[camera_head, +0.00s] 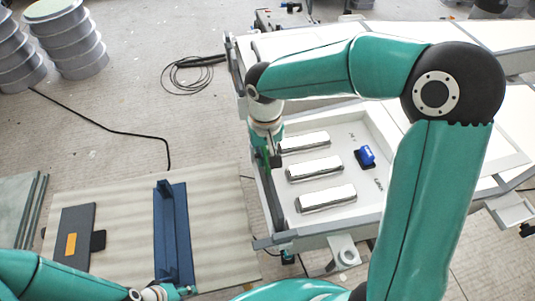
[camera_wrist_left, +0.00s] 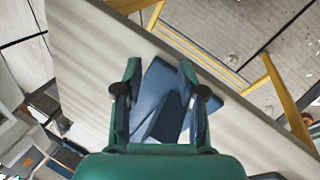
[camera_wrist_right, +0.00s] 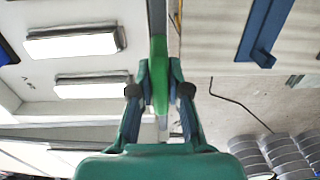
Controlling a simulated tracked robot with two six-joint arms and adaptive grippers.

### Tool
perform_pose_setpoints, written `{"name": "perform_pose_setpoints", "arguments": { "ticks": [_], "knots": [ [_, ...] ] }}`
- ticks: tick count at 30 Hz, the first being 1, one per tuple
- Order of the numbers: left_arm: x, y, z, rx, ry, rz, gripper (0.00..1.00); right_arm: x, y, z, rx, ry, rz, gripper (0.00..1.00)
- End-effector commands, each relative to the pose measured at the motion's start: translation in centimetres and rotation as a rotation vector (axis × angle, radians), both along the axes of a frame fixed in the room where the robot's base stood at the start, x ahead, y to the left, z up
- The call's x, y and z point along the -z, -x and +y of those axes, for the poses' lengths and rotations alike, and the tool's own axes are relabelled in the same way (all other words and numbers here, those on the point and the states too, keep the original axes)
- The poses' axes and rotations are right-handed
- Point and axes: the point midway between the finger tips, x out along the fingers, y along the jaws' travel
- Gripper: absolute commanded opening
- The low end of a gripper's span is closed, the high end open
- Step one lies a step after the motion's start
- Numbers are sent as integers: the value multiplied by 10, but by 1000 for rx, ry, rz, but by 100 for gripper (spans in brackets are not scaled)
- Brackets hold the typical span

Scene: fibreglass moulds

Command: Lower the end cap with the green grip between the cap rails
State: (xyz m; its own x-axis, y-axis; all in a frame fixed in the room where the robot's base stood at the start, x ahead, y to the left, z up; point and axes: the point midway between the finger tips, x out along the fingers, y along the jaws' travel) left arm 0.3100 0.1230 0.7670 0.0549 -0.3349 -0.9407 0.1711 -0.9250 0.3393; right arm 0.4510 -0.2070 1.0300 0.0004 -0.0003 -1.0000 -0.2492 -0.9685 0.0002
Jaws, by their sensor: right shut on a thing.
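My right gripper (camera_wrist_right: 160,92) is shut on the green grip (camera_wrist_right: 158,72), which stands between its fingers in the right wrist view. In the head view this gripper (camera_head: 272,150) is at the left side of the white mould tray (camera_head: 370,125), with the green grip (camera_head: 261,158) beside it. The end cap's plate is mostly hidden or edge-on, so I cannot tell how it sits. I cannot clearly make out the cap rails. My left gripper (camera_wrist_left: 162,95) is open, its fingers apart on either side of a blue angled piece (camera_wrist_left: 160,100); I see no clear contact.
The blue angled piece (camera_head: 172,235) and a dark plate with an orange label (camera_head: 75,238) lie on a pale board (camera_head: 220,220). Metal drums (camera_head: 68,40) stand at back left.

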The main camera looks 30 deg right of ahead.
Motion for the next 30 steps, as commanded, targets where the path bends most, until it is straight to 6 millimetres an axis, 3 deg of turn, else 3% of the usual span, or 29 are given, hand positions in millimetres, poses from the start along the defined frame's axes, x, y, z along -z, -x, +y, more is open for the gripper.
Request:
{"name": "perform_pose_setpoints", "arguments": {
  "ticks": [1, 5, 17, 21, 23, 30],
  "knots": [
    [-1, 0, 0, 0, 0, 0, 40, -1, 0, 0, 0, 0, 0, 19],
    [-1, 0, 0, 0, 0, 0, 40, -1, 0, 0, 1, 0, 0, 41],
    [-5, 0, 0, 0, 0, 0, 40, -6, 0, -1, 1, 0, 0, 41],
    [-19, 0, 0, 0, 0, 0, 40, -19, 0, -1, 2, 0, 0, 41],
    [-11, 0, 0, 0, 0, -1, 40, -24, -1, -1, 2, 0, -5, 41],
    [-4, 0, 0, 0, 0, 0, 40, -76, -1, 0, 1, -1, -8, 41]
  ]
}}
